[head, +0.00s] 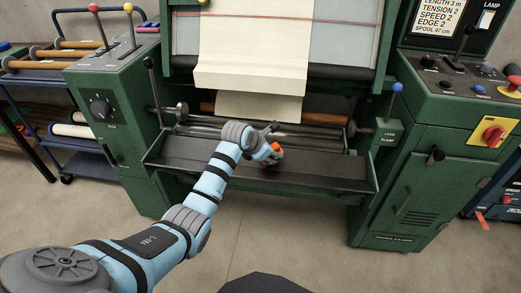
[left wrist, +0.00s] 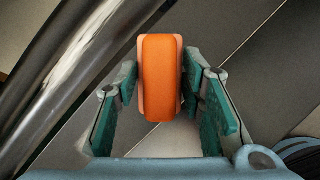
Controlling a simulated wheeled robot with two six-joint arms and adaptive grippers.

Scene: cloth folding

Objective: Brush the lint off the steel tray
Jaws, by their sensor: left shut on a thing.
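The steel tray (head: 325,173) is a long, dark grey trough across the front of the green machine. My left gripper (head: 272,152) is over the middle of the tray, close to its surface. It is shut on an orange block-shaped thing (left wrist: 161,75), likely the brush's handle, with a teal pad on each side. The orange thing shows small in the head view (head: 276,147). Its underside is hidden, so I cannot tell whether it touches the tray. I cannot make out any lint. My right gripper is in neither view.
Steel rollers (head: 315,143) run just behind the tray and show at the left of the left wrist view (left wrist: 80,75). Cream cloth (head: 250,80) hangs above them. Green cabinets with levers and knobs flank the tray on both sides. The floor (head: 290,225) in front is clear.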

